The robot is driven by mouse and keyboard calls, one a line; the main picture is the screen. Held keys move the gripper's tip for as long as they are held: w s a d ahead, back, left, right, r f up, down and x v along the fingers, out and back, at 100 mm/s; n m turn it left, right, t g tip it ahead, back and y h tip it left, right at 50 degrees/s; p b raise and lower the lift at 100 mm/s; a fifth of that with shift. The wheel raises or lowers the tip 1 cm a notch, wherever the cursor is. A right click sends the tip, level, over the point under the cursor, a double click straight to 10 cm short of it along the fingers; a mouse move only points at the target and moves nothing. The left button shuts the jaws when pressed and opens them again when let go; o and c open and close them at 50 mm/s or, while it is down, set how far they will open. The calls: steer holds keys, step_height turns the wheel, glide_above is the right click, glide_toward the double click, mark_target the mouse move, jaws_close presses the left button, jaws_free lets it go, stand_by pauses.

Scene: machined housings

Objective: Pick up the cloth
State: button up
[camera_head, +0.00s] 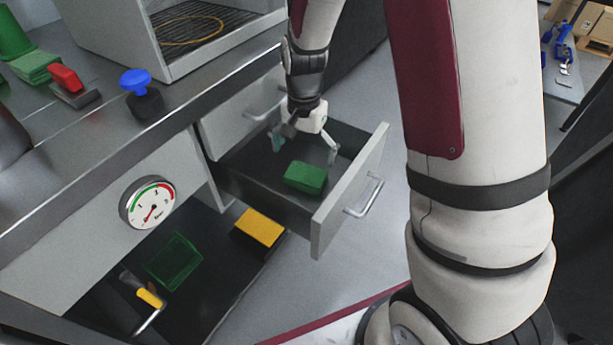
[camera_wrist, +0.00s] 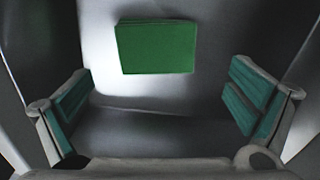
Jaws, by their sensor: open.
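A green folded cloth (camera_head: 305,178) lies on the floor of an open drawer (camera_head: 322,228). In the wrist view the cloth (camera_wrist: 156,47) is a flat rectangle with thin layers at its edge, above the middle of the picture. My gripper (camera_head: 305,148) is inside the drawer opening, above and behind the cloth, pointing down. In the wrist view my gripper (camera_wrist: 160,103) is open, with teal pads wide apart and nothing between them. The cloth lies beyond the fingertips and looks untouched.
The drawer's walls and front panel with its handle (camera_head: 365,198) surround the gripper closely. A yellow block (camera_head: 259,228) lies on the lower shelf.

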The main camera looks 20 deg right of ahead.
mark_target(306, 174)
steer(key=f+b, duration=0.1)
steer(key=f, duration=0.1)
steer(key=f+b, duration=0.1)
steer(key=f, duration=0.1)
steer(key=f+b, duration=0.1)
steer(key=f, duration=0.2)
steer(key=shift+s, duration=0.3)
steer(key=c, duration=1)
